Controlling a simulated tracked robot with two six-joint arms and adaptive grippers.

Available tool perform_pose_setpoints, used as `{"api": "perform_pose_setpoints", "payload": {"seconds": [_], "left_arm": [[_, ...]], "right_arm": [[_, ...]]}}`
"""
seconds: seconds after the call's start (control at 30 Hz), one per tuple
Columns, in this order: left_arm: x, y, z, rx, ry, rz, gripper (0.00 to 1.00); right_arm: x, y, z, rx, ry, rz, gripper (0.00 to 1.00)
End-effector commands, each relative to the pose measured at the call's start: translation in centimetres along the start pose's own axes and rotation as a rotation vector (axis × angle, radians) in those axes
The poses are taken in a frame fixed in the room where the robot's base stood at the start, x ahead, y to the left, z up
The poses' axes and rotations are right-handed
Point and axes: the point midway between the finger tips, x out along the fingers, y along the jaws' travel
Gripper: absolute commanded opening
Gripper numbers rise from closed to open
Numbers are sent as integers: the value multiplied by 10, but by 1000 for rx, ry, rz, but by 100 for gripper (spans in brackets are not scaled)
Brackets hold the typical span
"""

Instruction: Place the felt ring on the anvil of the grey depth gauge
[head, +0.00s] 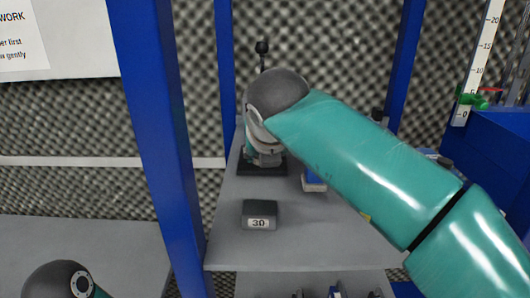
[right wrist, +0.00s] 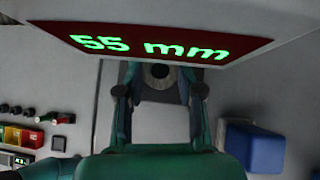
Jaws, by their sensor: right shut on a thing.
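My right gripper (right wrist: 160,78) is in the right wrist view, its two fingers on either side of a small grey-beige felt ring (right wrist: 176,82) with a dark centre. It is shut on the ring. The grey depth gauge (right wrist: 265,22) fills the top of that view close by, its red display reading 55 mm. The ring shows just below the display's lower edge. I cannot tell whether it touches the anvil, which I cannot make out. In the head view, my right arm hides most of the gripper and gauge; a black base (head: 262,170) shows below. My left gripper is out of view.
A dark block marked 30 (head: 260,214) stands on the grey shelf (head: 225,245) in front. A blue box (right wrist: 255,148) is at right in the wrist view; coloured blocks (right wrist: 22,137) and dark knobs are at left. A blue post (head: 158,130) borders the shelf.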

Motion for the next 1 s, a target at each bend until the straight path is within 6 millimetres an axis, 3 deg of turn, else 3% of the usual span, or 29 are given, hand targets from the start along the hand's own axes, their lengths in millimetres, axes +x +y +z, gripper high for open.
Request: {"api": "perform_pose_setpoints", "payload": {"seconds": [0.03, 0.2, 0.57, 0.77, 1.0], "left_arm": [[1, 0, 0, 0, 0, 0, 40], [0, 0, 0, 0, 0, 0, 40], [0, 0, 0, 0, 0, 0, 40], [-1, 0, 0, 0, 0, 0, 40], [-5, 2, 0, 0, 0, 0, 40]], "right_arm": [[1, 0, -1, 0, 0, 0, 38], [1, 0, -1, 0, 0, 0, 62], [-3, 0, 1, 0, -1, 0, 62], [-29, 0, 2, 0, -3, 1, 62], [-79, 0, 2, 0, -5, 1, 62]]}}
